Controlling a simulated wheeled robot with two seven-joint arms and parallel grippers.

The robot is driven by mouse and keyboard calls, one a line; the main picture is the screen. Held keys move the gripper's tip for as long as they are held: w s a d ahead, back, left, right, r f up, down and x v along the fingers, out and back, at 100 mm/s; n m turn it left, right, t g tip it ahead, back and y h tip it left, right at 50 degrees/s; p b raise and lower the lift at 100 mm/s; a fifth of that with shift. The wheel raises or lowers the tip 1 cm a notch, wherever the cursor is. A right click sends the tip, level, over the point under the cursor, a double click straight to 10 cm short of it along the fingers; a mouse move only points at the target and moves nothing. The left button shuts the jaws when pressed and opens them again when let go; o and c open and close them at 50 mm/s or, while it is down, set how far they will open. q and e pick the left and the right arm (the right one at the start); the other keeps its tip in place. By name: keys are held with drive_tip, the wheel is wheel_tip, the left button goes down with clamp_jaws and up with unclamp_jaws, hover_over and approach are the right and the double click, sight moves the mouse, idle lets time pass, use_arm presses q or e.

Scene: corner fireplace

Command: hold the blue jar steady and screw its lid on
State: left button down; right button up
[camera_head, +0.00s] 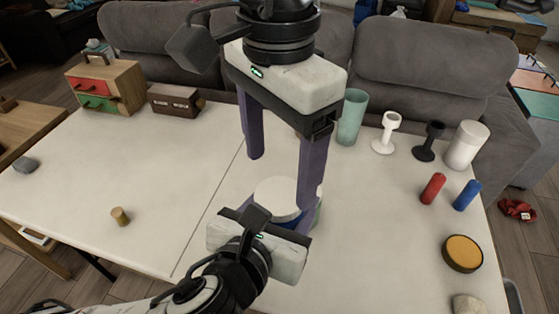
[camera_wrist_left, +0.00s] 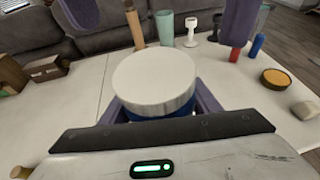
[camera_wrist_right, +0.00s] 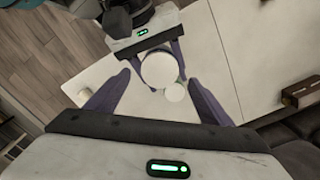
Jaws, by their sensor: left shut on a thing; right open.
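The blue jar (camera_wrist_left: 134,117) stands on the table, mostly hidden under a wide white lid (camera_head: 278,198). The lid rests level on top in the left wrist view (camera_wrist_left: 154,80); I cannot tell how tightly it is threaded. My left gripper (camera_head: 272,218) is shut on the jar, its fingers on either side below the lid. My right gripper (camera_head: 283,180) points down from above, open, its fingers wide apart around and above the lid. The right wrist view shows the lid (camera_wrist_right: 158,69) between its fingers, and they look clear of it.
A small pale round top (camera_wrist_right: 174,92) stands close beside the jar. A mint cup (camera_head: 352,117), white and black goblets, a white cylinder (camera_head: 467,145), red and blue cylinders and a yellow-topped disc (camera_head: 462,253) stand right. A small wooden cylinder (camera_head: 120,216) stands left amid free tabletop.

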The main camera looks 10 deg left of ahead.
sight(280, 195)
drive_tip(key=shift+a+r+n, duration=0.15)
drive_tip(key=shift+r+n, duration=0.8)
drive_tip(key=shift+n, duration=0.05)
drive_tip(key=shift+d+r+n, duration=0.2)
drive_tip(key=shift+r+n, duration=0.3)
drive_tip(key=shift+r, duration=0.1)
drive_tip(key=shift+f, duration=4.05)
drive_tip(key=c, duration=1.1)
drive_tip(key=shift+m, duration=1.7)
